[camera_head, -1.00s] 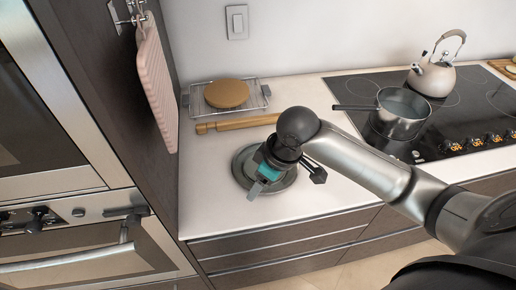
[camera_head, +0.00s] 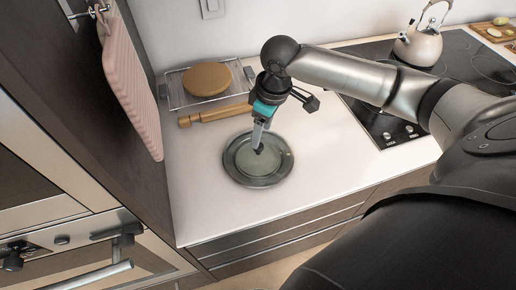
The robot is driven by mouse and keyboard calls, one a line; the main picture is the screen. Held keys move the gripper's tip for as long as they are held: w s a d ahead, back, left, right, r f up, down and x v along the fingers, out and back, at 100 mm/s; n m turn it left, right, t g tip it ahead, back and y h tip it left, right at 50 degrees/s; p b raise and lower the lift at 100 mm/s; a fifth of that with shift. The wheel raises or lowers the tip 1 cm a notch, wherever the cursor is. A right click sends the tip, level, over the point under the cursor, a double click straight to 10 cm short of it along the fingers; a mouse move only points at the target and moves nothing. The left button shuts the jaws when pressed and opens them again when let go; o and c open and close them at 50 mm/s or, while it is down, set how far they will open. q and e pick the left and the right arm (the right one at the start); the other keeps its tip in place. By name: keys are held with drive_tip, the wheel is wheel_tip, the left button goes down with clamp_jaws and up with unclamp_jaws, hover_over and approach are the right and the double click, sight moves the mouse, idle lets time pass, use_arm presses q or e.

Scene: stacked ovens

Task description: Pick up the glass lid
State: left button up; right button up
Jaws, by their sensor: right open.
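The glass lid (camera_head: 244,175) is round and grey-green with a darker rim. It lies flat on the white countertop near the front edge, with a small dark knob at its middle. My right gripper (camera_head: 259,146) points down over the lid with its fingers at the knob. It is open; I cannot tell whether the fingers straddle the knob or touch it. Part of the lid's far side is hidden behind the fingers. My left gripper is not in view.
A rolling pin (camera_head: 214,115) and a wire rack (camera_head: 177,97) with a round brown board (camera_head: 206,79) lie behind the lid. A pink ribbed board (camera_head: 131,84) hangs at the left. A kettle (camera_head: 418,46) stands on the black cooktop (camera_head: 467,58). Counter right of the lid is clear.

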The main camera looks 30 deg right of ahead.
sight(258, 152)
drive_tip(key=f, duration=0.4)
drive_tip(key=a+f, duration=0.1)
drive_tip(key=f, duration=0.1)
drive_tip(key=shift+w+f+b, duration=0.2)
drive_tip(key=shift+w+b, duration=0.05)
drive_tip(key=shift+b, duration=0.15)
drive_tip(key=shift+d, duration=0.1)
clamp_jaws()
idle(0.3)
